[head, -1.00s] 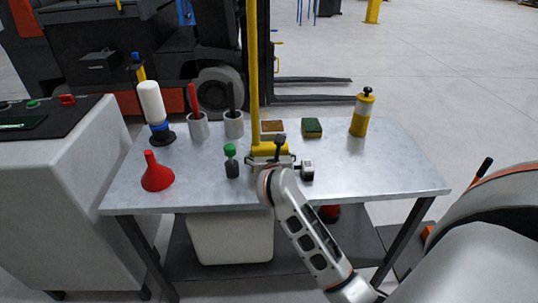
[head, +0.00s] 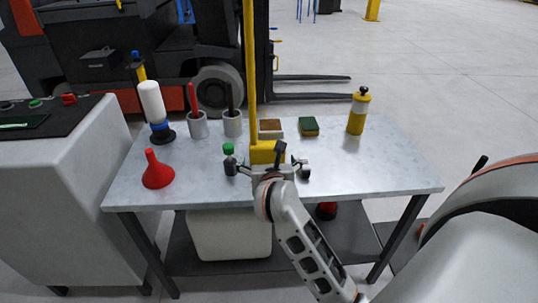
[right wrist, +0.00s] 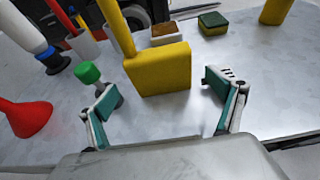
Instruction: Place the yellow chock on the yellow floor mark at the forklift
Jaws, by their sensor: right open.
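The yellow chock (head: 264,152) stands on the metal table (head: 380,170), a block with a long yellow pole rising from its left end. In the right wrist view the chock (right wrist: 160,70) is just ahead, between the lines of my right fingers. My right gripper (head: 268,163) is open and empty on the near side of the chock, its fingers spread wider than the block. The forklift (head: 170,50) stands behind the table, with its forks pointing right. I cannot make out the yellow floor mark. My left gripper is not in view.
A green-capped bottle (right wrist: 88,74) stands close by my right gripper's left finger. A red funnel (head: 157,175), cups (head: 198,127) and a white bottle (head: 151,103) are left. Sponges (head: 309,126) and a yellow bottle (head: 357,112) are behind and right. The table's right front is clear.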

